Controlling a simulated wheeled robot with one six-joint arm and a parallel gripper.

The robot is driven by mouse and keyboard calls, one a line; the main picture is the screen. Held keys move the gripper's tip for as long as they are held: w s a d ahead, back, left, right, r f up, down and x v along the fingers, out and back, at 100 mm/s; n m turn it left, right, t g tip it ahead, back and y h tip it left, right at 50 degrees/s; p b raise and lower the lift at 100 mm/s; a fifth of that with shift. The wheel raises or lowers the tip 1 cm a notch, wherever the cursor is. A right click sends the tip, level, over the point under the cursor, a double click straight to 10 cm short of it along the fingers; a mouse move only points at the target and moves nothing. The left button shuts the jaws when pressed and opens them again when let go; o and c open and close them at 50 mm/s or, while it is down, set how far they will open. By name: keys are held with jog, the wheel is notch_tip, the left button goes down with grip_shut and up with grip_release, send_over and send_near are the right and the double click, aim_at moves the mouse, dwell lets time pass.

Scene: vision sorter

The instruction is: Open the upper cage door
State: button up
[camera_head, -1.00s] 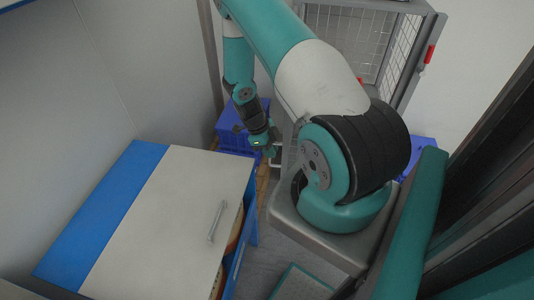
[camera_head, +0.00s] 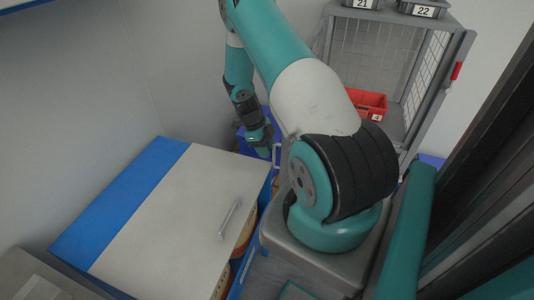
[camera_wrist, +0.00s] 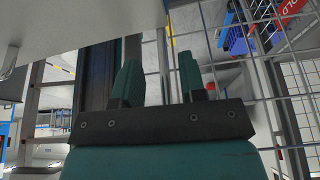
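The wire-mesh cage (camera_head: 466,45) stands at the upper right in the head view, with a grey frame and a red piece (camera_head: 456,71) on its right post. Which panel is the upper door, and how far it is open, I cannot tell, as my arm covers the cage's left part. My gripper (camera_head: 268,152) hangs low left of the cage, small and partly hidden. In the wrist view my gripper (camera_wrist: 162,80) has its two teal fingers apart. A thin upright bar (camera_wrist: 161,50) shows between them; contact is unclear. Wire mesh (camera_wrist: 262,82) is right of the fingers.
A red bin (camera_head: 368,103) marked 4 sits in the cage; dark bins 21 (camera_head: 362,4) and 22 (camera_head: 424,9) are on top. A white-topped cabinet (camera_head: 180,210) with a handle (camera_head: 229,218) fills the lower left. A blue crate (camera_head: 243,142) is behind my gripper.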

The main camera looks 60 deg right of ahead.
jog(key=shift+s+d, duration=0.15)
jog(key=shift+s, duration=0.05)
jog(key=shift+w+r, duration=0.1)
jog(key=shift+r, duration=0.25)
jog(key=b+v, duration=0.3)
jog(key=v, duration=1.3)
jog(key=shift+w+r, duration=0.2)
jog(key=shift+r, duration=0.1)
